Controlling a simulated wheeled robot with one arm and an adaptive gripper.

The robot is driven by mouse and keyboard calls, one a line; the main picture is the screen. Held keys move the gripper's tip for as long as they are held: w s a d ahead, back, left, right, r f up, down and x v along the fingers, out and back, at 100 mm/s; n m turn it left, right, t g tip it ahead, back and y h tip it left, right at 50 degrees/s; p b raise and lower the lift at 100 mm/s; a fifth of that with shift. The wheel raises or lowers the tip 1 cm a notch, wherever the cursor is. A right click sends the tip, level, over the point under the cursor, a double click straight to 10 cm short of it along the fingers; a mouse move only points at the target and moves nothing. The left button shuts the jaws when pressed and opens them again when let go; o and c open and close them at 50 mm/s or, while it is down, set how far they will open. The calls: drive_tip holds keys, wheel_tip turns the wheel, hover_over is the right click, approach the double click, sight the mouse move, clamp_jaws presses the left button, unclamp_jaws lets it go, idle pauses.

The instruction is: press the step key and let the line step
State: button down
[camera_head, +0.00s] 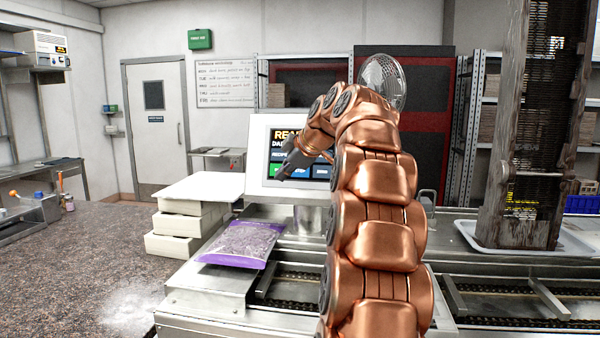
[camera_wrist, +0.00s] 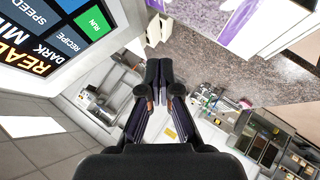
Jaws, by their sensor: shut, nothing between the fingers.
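The control panel screen (camera_head: 308,170) stands in a white housing behind the line. It reads READY, and a row of one green key and blue keys runs along its bottom. In the wrist view the screen (camera_wrist: 55,40) is tilted at upper left, with RECIPE, SPEED and a green RUN key (camera_wrist: 95,20) readable. I cannot make out a key labelled step. My gripper (camera_head: 282,175) is in front of the lower left of the screen and covers part of it. Its fingers (camera_wrist: 158,64) are together and empty. I cannot tell whether they touch the panel.
The mould line with chain rails (camera_head: 500,309) runs below the panel. A purple-edged bag (camera_head: 240,243) lies on its left end, beside stacked white boxes (camera_head: 172,246). A tall dark tower (camera_head: 535,120) stands on a white tray (camera_head: 580,240) at right. The speckled counter (camera_head: 60,270) is at left.

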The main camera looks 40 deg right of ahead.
drive_tip(key=d, duration=0.1)
drive_tip(key=d+r, duration=0.1)
drive_tip(key=d, duration=0.1)
drive_tip(key=shift+s+d+r+n+h, duration=0.1)
drive_tip(key=shift+s+r+n+h, duration=0.2)
drive_tip(key=p, duration=0.4)
approach(293, 175)
wheel_tip(293, 175, down, 3)
drive_tip(key=w+a, duration=0.2)
drive_tip(key=w, duration=0.1)
drive_tip(key=shift+w+d+f+t, duration=0.1)
drive_tip(key=shift+w+d+t, duration=0.05)
drive_tip(key=shift+d, duration=0.3)
drive_tip(key=shift+w+d+f+t, duration=0.1)
drive_tip(key=shift+d+t, duration=0.05)
drive_tip(key=shift+d, duration=0.3)
idle(0.5)
drive_tip(key=shift+w+d+f+b, duration=0.2)
drive_tip(key=shift+w+d+b, duration=0.05)
drive_tip(key=shift+d+b, duration=0.05)
